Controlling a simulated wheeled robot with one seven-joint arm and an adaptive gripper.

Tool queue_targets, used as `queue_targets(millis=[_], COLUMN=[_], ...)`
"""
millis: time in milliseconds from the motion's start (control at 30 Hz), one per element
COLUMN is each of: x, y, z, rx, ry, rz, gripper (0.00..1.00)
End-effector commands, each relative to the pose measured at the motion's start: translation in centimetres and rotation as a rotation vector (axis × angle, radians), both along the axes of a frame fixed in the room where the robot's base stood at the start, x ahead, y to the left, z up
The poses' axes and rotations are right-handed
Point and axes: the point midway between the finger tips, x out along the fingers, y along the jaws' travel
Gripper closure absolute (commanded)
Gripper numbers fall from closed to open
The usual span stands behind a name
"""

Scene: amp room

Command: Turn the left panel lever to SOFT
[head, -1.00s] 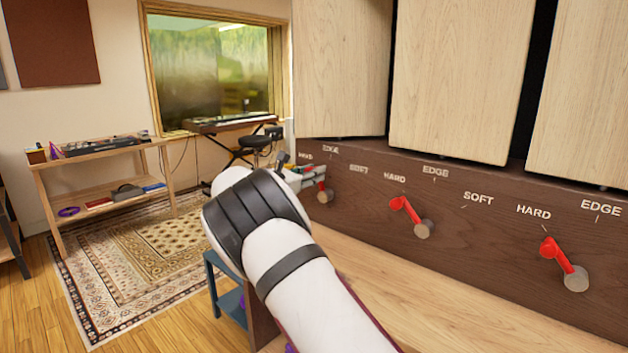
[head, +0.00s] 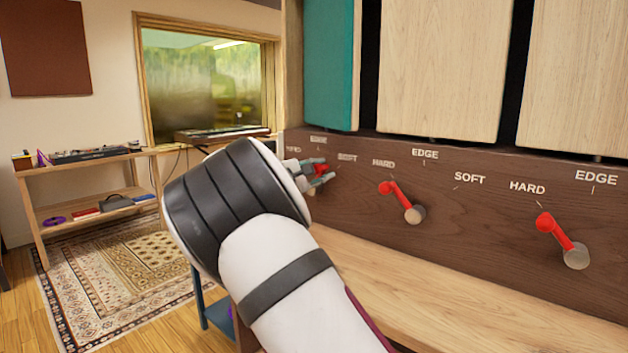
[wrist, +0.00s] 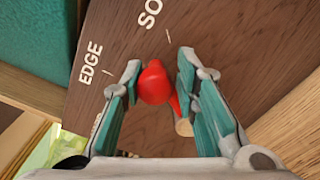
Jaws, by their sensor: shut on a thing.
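The left panel lever has a red knob (head: 320,168) in the head view, partly hidden by my gripper (head: 313,177). In the wrist view the red knob (wrist: 153,83) sits between the two teal-padded fingers of my gripper (wrist: 159,76), which is shut on it. Its pale pivot (wrist: 184,127) is lower right of the knob. The knob appears to point between the EDGE mark (wrist: 90,62) and the partly cut-off SOFT mark (wrist: 150,12). The left panel (head: 332,62) above shows a teal face in the head view.
Two more red levers, the middle one (head: 399,200) and the right one (head: 560,238), sit on the same brown board (head: 470,215), both tilted towards HARD. A pale wood ledge (head: 430,300) runs below. A shelf table (head: 90,180) and rug stand at the left.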

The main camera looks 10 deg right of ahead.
Motion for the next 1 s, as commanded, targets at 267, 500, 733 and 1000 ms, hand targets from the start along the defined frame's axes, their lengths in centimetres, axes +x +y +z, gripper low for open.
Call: queue_targets(millis=[267, 500, 733, 1000], x=[-0.55, -0.77, -0.81, -0.80], y=[-0.04, -0.20, -0.23, -0.22], z=[-0.76, -0.83, -0.76, -0.72], rx=[0.086, 0.118, 0.125, 0.124], ry=[-0.120, -0.166, -0.174, -0.174], rz=[0.013, 0.013, 0.014, 0.015], gripper=[1.00, 1.00, 1.00, 0.65])
